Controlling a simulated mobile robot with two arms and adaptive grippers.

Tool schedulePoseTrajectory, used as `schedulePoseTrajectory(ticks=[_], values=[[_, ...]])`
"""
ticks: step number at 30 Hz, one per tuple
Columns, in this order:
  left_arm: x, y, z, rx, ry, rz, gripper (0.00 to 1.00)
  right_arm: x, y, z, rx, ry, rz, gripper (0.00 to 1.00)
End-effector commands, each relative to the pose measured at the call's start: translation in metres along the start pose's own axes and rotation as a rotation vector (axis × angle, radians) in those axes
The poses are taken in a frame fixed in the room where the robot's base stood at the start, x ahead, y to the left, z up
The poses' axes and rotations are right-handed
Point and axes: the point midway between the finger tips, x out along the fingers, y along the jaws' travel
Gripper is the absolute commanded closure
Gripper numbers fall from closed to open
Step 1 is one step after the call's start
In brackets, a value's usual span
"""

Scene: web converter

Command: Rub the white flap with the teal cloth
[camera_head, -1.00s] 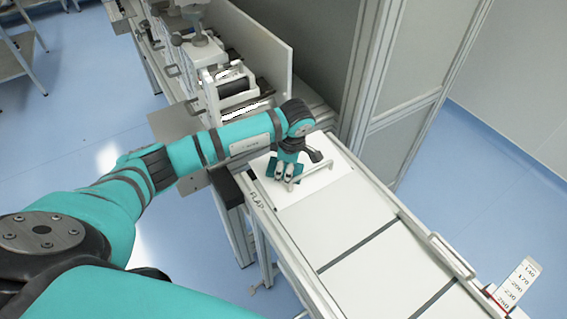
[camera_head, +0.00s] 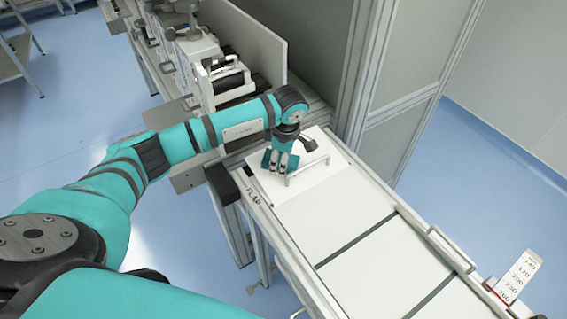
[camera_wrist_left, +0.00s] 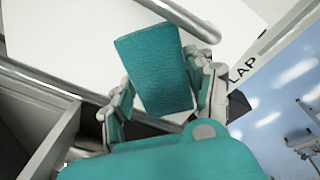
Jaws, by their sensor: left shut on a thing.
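My left gripper (camera_head: 281,166) is over the flap, left of the handle, pointing down. It is shut on the teal cloth (camera_head: 267,159), which sticks out on both sides of the fingers. In the left wrist view the cloth (camera_wrist_left: 156,68) is a flat teal piece between the two fingers, over the white surface. Whether the cloth touches the flap I cannot tell for certain. My right gripper is not in view.
The white conveyor bed (camera_head: 360,225) with dark cross strips runs to the lower right. A side rail handle (camera_head: 450,250) and a number scale (camera_head: 516,277) stand on its right edge. A machine with rollers (camera_head: 225,75) and a tall grey cabinet (camera_head: 400,90) stand behind.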

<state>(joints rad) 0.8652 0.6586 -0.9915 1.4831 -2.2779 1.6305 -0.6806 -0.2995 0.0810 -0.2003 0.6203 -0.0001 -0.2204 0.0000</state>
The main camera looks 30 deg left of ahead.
Motion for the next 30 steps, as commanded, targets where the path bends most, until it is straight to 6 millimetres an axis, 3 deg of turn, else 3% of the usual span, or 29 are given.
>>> schedulePoseTrajectory(ticks=[8, 24, 30], values=[[-0.004, 0.002, -0.002, -0.004, 0.002, 0.004, 0.7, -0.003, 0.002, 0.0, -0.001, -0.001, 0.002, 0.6], [-0.056, 0.003, -0.003, -0.004, 0.002, 0.005, 0.7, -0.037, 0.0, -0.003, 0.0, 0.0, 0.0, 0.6], [-0.062, 0.002, -0.003, -0.004, 0.004, 0.004, 0.7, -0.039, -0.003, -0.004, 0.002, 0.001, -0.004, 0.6]])
